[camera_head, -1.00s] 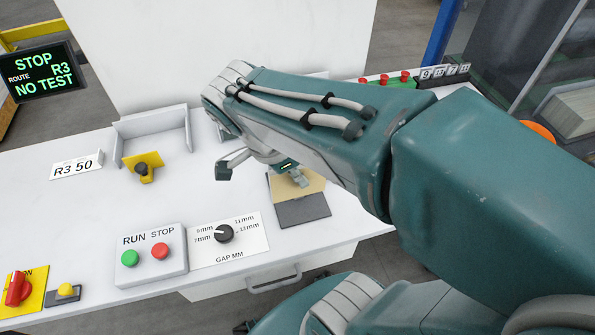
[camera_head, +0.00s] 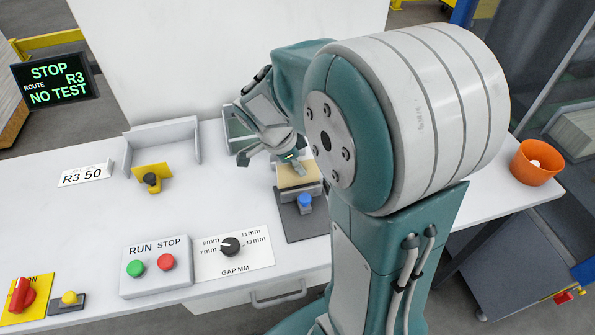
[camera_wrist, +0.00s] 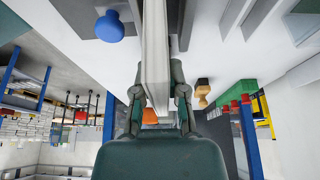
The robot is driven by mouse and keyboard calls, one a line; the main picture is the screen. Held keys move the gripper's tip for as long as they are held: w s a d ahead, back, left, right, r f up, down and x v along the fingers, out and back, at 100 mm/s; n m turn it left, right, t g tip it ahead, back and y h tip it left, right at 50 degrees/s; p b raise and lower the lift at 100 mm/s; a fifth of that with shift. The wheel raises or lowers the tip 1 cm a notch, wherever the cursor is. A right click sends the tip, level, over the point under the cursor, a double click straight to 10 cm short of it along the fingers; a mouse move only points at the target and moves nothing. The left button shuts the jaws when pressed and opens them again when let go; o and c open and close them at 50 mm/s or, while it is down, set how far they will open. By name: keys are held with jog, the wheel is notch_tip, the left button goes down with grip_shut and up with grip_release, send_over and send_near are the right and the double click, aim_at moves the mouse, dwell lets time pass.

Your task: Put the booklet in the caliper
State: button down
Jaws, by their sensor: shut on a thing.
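The booklet (camera_head: 298,175) shows a tan face in the head view and pale page edges in the wrist view (camera_wrist: 155,50). My gripper (camera_head: 289,165) is shut on it, with a finger on either side in the wrist view. I take the grey fixture on the dark plate (camera_head: 302,227) with a blue knob (camera_head: 305,203) as the caliper; the knob also shows in the wrist view (camera_wrist: 110,27). The booklet is right behind the knob in the head view. Whether it sits between the caliper's jaws I cannot tell, as my gripper and arm hide part of it.
A yellow plate with a black knob (camera_head: 152,182) stands before a white walled tray (camera_head: 193,135). The RUN/STOP box (camera_head: 152,281) and gap dial panel (camera_head: 235,262) are in front. An orange bowl (camera_head: 537,166) is far right. The sign reads STOP, NO TEST.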

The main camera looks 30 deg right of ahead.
jog(key=shift+w+f, duration=0.2)
jog(key=shift+f, duration=0.1)
jog(key=shift+d+f, duration=0.15)
jog(key=shift+f, duration=1.4)
jog(key=c, duration=0.7)
grip_release()
